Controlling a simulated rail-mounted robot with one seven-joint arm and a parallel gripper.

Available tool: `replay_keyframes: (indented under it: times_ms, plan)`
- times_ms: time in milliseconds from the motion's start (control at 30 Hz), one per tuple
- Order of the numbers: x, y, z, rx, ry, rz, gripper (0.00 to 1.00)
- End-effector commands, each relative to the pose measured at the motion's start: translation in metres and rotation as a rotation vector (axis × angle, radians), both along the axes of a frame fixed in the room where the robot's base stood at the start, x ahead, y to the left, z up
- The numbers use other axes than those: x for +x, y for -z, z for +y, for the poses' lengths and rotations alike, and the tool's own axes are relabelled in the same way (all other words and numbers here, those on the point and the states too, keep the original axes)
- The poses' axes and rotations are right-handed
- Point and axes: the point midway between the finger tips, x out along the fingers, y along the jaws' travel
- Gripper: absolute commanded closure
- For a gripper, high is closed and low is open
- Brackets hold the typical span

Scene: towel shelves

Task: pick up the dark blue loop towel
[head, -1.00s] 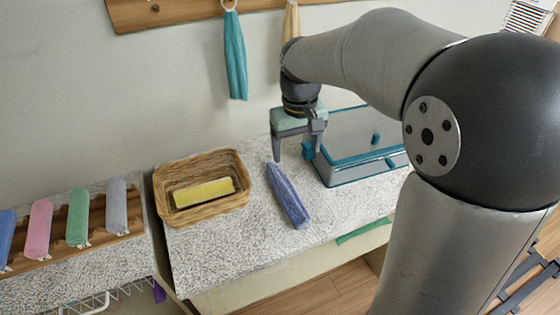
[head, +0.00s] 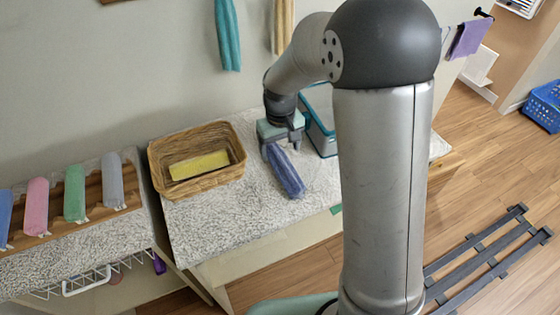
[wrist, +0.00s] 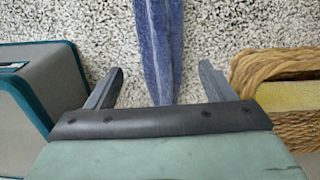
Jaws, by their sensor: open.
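The dark blue towel (head: 286,173) lies rolled or folded lengthwise on the speckled counter, between the basket and the grey box. In the wrist view the towel (wrist: 162,45) runs from the top edge down between my two fingers, and its near end is hidden behind the gripper body. My gripper (head: 283,146) points down over the far end of the towel. In the wrist view my gripper (wrist: 160,82) is open, one finger on each side of the towel with speckled counter showing in the gaps. I cannot tell its exact height above the counter.
A wicker basket (head: 160,183) holding a yellow towel (head: 200,165) stands left of the towel. A grey box with teal edges (head: 322,135) stands close on the right. A rack with several rolled towels (head: 75,193) is at far left. A teal towel (head: 228,38) hangs behind.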

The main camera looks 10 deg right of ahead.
Motion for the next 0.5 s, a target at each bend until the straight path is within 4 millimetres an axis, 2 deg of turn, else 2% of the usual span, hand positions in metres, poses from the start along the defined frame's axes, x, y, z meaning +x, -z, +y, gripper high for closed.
replay_keyframes:
  times_ms: [300, 500]
  plan:
    - [-0.003, 0.043, 0.001, 0.0, 0.0, 0.004, 0.24]
    - [-0.003, 0.05, 0.001, -0.001, 0.0, 0.002, 0.24]
